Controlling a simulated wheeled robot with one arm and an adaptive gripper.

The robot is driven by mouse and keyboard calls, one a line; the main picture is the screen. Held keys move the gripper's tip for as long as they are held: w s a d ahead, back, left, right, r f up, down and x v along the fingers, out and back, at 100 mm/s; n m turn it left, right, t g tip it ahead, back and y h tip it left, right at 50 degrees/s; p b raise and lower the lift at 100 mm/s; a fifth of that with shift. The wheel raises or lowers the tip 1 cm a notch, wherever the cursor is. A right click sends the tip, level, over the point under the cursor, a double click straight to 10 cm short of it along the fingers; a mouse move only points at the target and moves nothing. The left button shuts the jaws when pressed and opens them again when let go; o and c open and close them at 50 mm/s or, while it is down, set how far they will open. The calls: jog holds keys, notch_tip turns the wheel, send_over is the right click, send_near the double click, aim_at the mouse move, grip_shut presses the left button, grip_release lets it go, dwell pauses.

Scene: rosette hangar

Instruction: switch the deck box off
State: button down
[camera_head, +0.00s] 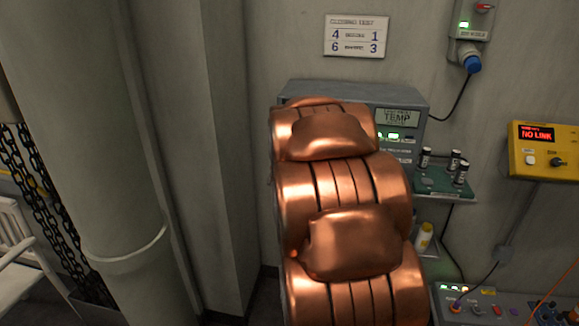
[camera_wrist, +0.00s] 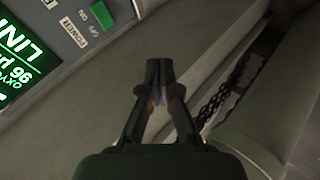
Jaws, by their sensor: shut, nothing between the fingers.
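No box in view carries a readable "deck box" label, so I cannot tell for certain which it is. A grey box (camera_head: 350,90) stands against the wall, mostly hidden behind my copper arm. Its right edge shows a "TEMP" label and small green lights. In the wrist view a grey panel (camera_wrist: 75,62) at upper left has a lit green display (camera_wrist: 22,50) reading in part "LIN" and "96". Beside it are a "POWER" label, on/off lettering and a green switch (camera_wrist: 103,15).
A yellow box (camera_head: 545,150) reading "NO LINK" hangs at right. A small shelf (camera_head: 445,182) holds several dark cylinders. A wall unit (camera_head: 472,22) with a blue plug is above. A control panel (camera_head: 480,305) is at lower right. A thick column (camera_head: 85,130) and chains (camera_head: 40,190) are at left.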

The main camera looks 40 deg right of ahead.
jog(key=w+d+f+n+t+y, duration=0.2)
jog(key=d+f+n+t+y, duration=0.1)
jog(key=d+n+t+y, duration=0.1)
jog(key=shift+w+d+f+n+t, duration=0.4)
jog(key=shift+d+n, duration=0.5)
jog(key=shift+n, duration=0.2)
jog(key=shift+d+r+p, duration=0.1)
jog(key=shift+p, duration=0.25)
jog(key=w+d+p, duration=0.5)
jog(key=w+d, duration=0.1)
jog(key=shift+d, duration=0.15)
jog(key=shift+d+p, duration=0.1)
jog(key=shift+p, duration=0.3)
dwell(0.8)
